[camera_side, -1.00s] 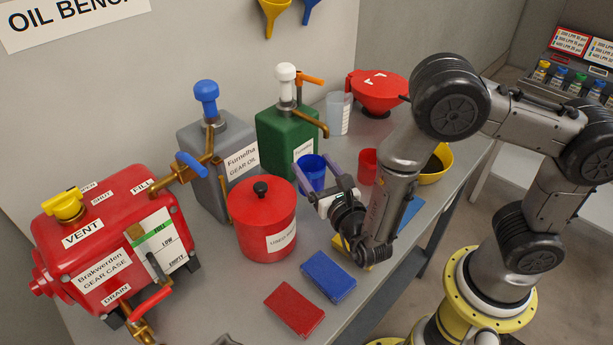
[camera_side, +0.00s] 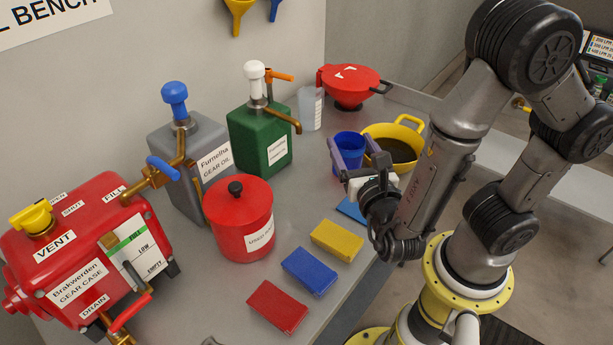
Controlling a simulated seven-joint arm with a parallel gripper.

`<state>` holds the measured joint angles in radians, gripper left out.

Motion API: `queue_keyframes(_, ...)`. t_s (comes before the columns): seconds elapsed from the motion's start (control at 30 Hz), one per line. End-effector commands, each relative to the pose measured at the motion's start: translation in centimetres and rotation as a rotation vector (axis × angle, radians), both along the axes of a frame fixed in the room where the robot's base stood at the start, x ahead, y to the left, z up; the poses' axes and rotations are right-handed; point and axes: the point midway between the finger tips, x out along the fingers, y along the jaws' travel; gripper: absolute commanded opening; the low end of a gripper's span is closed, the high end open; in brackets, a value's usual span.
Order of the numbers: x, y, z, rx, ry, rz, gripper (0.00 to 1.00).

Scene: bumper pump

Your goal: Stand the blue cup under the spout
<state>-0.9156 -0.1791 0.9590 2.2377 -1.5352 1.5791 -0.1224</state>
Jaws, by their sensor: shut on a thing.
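The blue cup (camera_side: 349,148) is upright between the fingers of my gripper (camera_side: 354,155), which is shut on it. The cup stands right of the green can (camera_side: 260,140) and in front of the yellow tub. The green can has a white-topped pump and a brass spout (camera_side: 285,117) that points right; the cup is to the right of the spout's end, apart from it. A grey can (camera_side: 190,150) with a blue-topped pump and brass pipes stands left of the green one. My gripper hides part of the cup; whether its base touches the bench is unclear.
A yellow tub (camera_side: 412,131) of dark liquid is close behind the cup. A red lidded pot (camera_side: 241,225), red gear case (camera_side: 85,240), clear beaker (camera_side: 310,108) and red funnel (camera_side: 349,84) stand around. Red, blue and yellow blocks (camera_side: 337,240) lie in front.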

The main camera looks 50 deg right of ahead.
Motion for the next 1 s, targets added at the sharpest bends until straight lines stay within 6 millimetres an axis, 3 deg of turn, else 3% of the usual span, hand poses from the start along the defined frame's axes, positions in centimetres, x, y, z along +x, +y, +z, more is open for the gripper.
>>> queue_keyframes(0.17,0.8,-1.0,-0.5,0.0,0.004,-0.1,0.15)
queue_keyframes(0.57,9.3,-1.3,-4.4,0.001,0.003,-0.101,0.15)
queue_keyframes(0.7,11.2,-1.3,-7.1,-0.001,0.006,-0.097,0.15)
queue_keyframes(1.0,13.3,-1.2,-9.5,0.002,0.003,-0.095,0.15)
